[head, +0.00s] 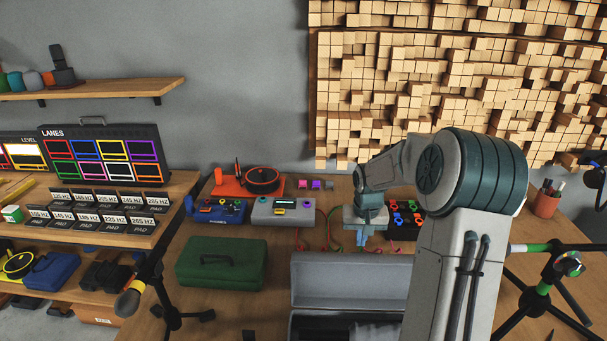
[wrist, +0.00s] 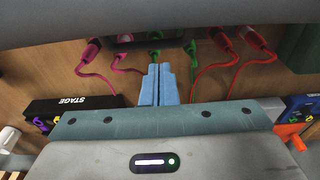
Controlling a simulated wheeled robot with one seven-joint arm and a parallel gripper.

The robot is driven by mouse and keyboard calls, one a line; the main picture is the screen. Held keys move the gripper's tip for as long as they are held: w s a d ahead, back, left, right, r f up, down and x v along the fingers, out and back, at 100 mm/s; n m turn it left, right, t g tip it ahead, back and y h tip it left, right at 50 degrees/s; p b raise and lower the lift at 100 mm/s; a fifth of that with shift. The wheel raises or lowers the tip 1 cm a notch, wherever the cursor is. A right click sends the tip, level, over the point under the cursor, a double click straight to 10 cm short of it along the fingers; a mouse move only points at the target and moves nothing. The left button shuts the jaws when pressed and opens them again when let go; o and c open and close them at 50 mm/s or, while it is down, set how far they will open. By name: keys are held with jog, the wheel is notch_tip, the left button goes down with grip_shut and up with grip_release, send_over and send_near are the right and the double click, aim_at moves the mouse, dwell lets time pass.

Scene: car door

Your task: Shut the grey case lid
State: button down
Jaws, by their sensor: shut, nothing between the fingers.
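The grey case stands at the front middle of the bench in the head view. Its lid (head: 345,278) is raised, and its dark inside (head: 340,325) shows below, cut off by the frame edge. My gripper (head: 374,248) is shut and empty, its blue fingers pointing down just beyond the lid's top edge. In the wrist view the shut fingers (wrist: 158,68) point toward a grey band across the top, which looks like the lid (wrist: 150,20). I cannot tell whether they touch it. My arm hides the right end of the case.
A green toolbox (head: 222,262) stands left of the case. Behind are a grey device (head: 283,212), a blue device (head: 215,211), an orange turntable (head: 262,180) and a black box with coloured knobs (head: 403,220). Cables lie near my fingers. Stands flank the bench.

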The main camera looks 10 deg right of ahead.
aim_at(349, 257)
jog(key=shift+n+h, duration=0.4)
jog(key=shift+n, duration=0.1)
jog(key=s+a+r, duration=0.5)
jog(key=shift+s+a+r, duration=0.15)
jog(key=shift+r, duration=0.15)
jog(key=s+a+r, duration=0.2)
jog(key=s+a, duration=0.1)
jog(key=s, duration=0.4)
jog(key=s+a+r+n+t, duration=0.1)
jog(key=s+a+r, duration=0.1)
jog(key=s, duration=0.5)
jog(key=s+a+r+n+y, duration=0.1)
jog(key=s+a+r, duration=0.1)
jog(key=s+a, duration=0.3)
jog(key=shift+s+t, duration=0.3)
jog(key=shift+s, duration=0.8)
jog(key=c, duration=1.5)
grip_release()
jog(key=shift+s+a+f, duration=0.15)
jog(key=shift+s, duration=0.15)
